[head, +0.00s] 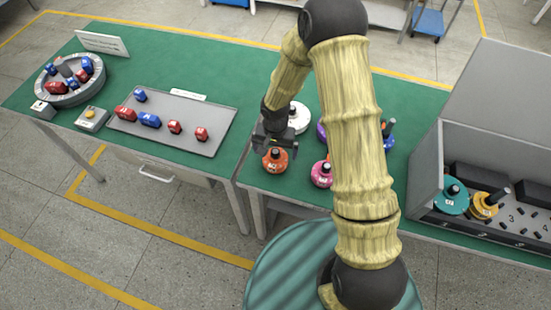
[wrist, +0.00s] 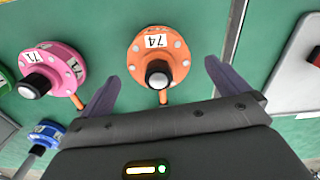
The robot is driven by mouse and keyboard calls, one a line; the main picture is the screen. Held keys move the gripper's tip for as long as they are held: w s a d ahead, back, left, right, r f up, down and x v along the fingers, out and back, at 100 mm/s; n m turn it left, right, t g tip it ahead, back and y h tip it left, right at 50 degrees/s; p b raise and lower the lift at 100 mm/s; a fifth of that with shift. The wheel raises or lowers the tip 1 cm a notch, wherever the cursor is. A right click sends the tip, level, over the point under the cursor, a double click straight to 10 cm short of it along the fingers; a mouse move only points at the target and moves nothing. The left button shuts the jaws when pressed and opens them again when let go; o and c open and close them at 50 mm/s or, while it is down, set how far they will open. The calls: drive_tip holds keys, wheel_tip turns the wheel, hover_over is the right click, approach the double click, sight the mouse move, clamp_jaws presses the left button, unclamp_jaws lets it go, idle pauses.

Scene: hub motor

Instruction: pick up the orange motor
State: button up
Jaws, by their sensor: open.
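The orange motor (head: 274,161) stands on the green table near its front edge, with a black shaft on top. In the wrist view the orange motor (wrist: 157,52) shows its label "74" and sits ahead of the fingers, about midway between them. My gripper (head: 270,140) is just above and behind the motor in the head view. In the wrist view my gripper (wrist: 160,85) has its two fingers spread apart with nothing between the tips. The motor is not held.
A pink motor (head: 321,174) stands to the right of the orange one, partly near my arm. A white motor (head: 299,118) stands behind. A grey tray (head: 215,120) with red and blue parts lies left. A grey case (head: 425,185) with teal and yellow motors stands right.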

drive_tip(key=shift+f+p, duration=0.45)
drive_tip(key=shift+f, duration=1.8)
drive_tip(key=c, duration=1.6)
drive_tip(key=shift+r, duration=0.15)
wheel_tip(320, 180, up, 10)
drive_tip(key=shift+f+b, duration=0.1)
drive_tip(key=shift+b, duration=0.5)
